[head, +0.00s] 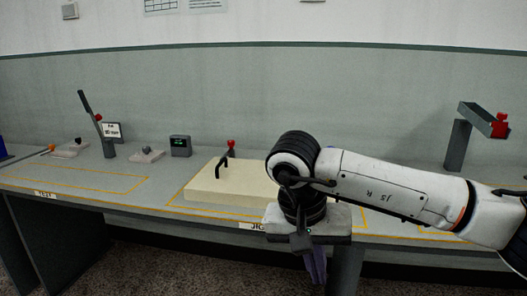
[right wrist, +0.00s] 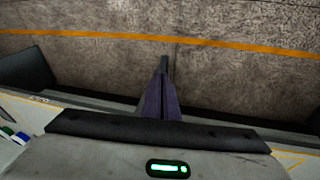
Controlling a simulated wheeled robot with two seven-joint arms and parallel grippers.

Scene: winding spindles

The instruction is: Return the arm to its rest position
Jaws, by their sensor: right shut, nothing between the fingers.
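My right arm comes in from the right in the head view, with its wrist bent down over the table's front edge. My right gripper (head: 317,268) points down in front of that edge, apart from the objects on the table. It is shut and empty. Its purple fingers lie together in the right wrist view (right wrist: 162,92), with floor beyond them. My left gripper is not in view.
The long grey table (head: 60,177) carries a cream block (head: 215,190) with a black handle, close left of my wrist. A dark box with a green display (head: 180,146) stands behind. A grey stand with a red part (head: 459,143) is at the right. The floor (right wrist: 80,70) has an orange line.

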